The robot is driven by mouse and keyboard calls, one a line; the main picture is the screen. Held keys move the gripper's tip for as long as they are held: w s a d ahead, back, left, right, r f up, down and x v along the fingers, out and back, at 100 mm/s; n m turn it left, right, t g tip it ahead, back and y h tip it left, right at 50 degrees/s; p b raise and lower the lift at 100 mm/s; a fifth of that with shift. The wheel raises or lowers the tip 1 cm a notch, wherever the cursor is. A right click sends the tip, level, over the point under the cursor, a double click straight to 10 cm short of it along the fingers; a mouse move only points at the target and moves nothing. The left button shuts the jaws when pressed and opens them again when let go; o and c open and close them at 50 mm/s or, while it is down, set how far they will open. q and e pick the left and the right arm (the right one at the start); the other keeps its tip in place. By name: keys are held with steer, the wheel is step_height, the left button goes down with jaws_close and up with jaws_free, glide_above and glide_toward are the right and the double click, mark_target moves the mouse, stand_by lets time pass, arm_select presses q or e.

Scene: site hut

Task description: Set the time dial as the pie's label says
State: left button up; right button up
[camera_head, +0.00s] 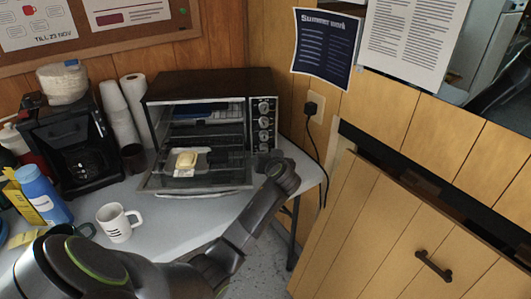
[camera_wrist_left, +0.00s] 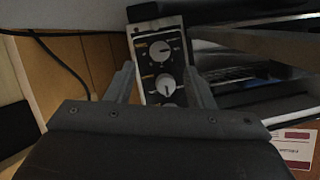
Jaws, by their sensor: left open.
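The toaster oven (camera_head: 205,88) stands on the table with its glass door lowered. Its control panel on the right carries a column of dials (camera_head: 263,122). Two dials (camera_wrist_left: 160,50) show in the left wrist view, the lower one between my fingers; I cannot tell which is the time dial. My left gripper (camera_wrist_left: 161,75) is open, facing the panel. My right gripper is out of view.
A white mug (camera_head: 118,223), a blue bottle (camera_head: 42,193) and a coffee machine (camera_head: 68,145) stand left of the oven. A black cable (camera_head: 318,150) hangs from the wall socket at right. The lowered door juts toward my arm.

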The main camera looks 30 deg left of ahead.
mark_target(265, 151)
arm_select(q)
steer(key=shift+x, duration=3.2)
steer(key=c, duration=1)
